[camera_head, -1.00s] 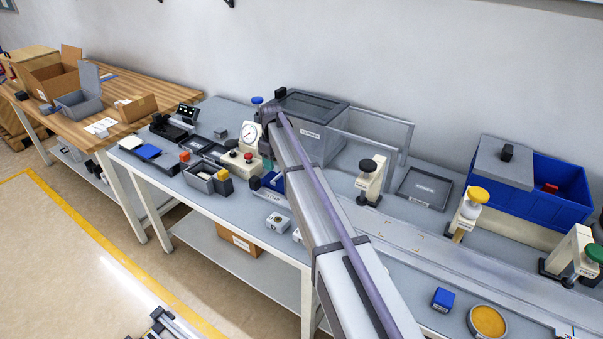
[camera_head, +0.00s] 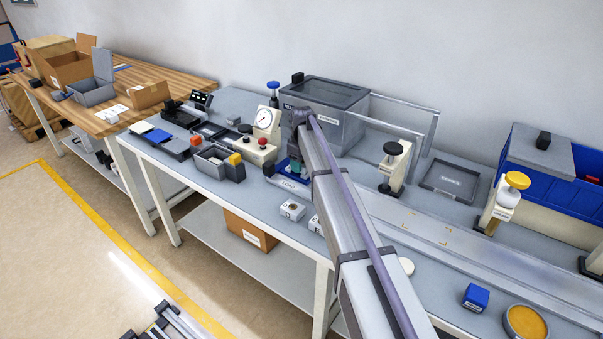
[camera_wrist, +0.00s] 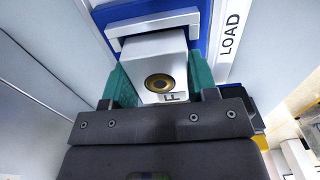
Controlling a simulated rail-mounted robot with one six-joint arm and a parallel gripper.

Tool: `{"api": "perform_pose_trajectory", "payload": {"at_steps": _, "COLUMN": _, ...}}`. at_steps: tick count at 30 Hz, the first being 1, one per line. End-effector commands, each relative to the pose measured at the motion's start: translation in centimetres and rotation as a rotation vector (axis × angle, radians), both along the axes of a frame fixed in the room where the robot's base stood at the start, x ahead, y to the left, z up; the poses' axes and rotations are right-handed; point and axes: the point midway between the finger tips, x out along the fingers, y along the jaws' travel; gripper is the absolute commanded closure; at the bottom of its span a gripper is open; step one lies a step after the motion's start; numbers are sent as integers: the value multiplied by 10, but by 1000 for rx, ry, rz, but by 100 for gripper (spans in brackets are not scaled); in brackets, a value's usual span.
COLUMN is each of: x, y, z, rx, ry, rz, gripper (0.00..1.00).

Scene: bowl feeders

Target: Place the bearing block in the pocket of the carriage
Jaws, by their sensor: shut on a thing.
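The bearing block (camera_wrist: 158,65) is a silver block with a dark, brass-ringed bore on its near face, seen in the wrist view. My gripper (camera_wrist: 160,84) is shut on it, with a green finger on each side. The blue carriage (camera_wrist: 198,25) lies just beyond the block. A grey raised rim (camera_wrist: 152,22) on it lines the block's far edge. I cannot tell whether the block is inside the pocket or above it. In the head view the carriage (camera_head: 284,181) is partly hidden by my arm, and the block is not clearly visible.
A LOAD label (camera_head: 290,187) is beside the carriage. A gauge stand (camera_head: 264,120) and grey bin (camera_head: 212,161) stand to the left, a lidded grey box (camera_head: 325,108) behind. Silver blocks (camera_head: 292,210) lie near the front edge. A rail (camera_head: 430,228) runs right.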

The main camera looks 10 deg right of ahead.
Motion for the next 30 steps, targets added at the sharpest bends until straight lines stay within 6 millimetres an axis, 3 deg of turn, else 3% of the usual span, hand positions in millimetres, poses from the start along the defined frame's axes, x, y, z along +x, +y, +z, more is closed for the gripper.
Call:
{"api": "perform_pose_trajectory", "payload": {"at_steps": 1, "x": 0, "y": 0, "z": -10, "rx": 0, "ry": 0, "rz": 0, "gripper": 78}}
{"api": "perform_pose_trajectory", "payload": {"at_steps": 3, "x": 0, "y": 0, "z": -5, "rx": 0, "ry": 0, "rz": 0, "gripper": 83}}
{"api": "perform_pose_trajectory", "payload": {"at_steps": 11, "x": 0, "y": 0, "z": -9, "rx": 0, "ry": 0, "rz": 0, "gripper": 82}}
{"api": "perform_pose_trajectory", "payload": {"at_steps": 12, "x": 0, "y": 0, "z": -9, "rx": 0, "ry": 0, "rz": 0, "gripper": 45}}
{"api": "perform_pose_trajectory", "payload": {"at_steps": 20, "x": 0, "y": 0, "z": -8, "rx": 0, "ry": 0, "rz": 0, "gripper": 22}}
{"api": "perform_pose_trajectory", "payload": {"at_steps": 30, "x": 0, "y": 0, "z": 3, "rx": 0, "ry": 0, "rz": 0, "gripper": 22}}
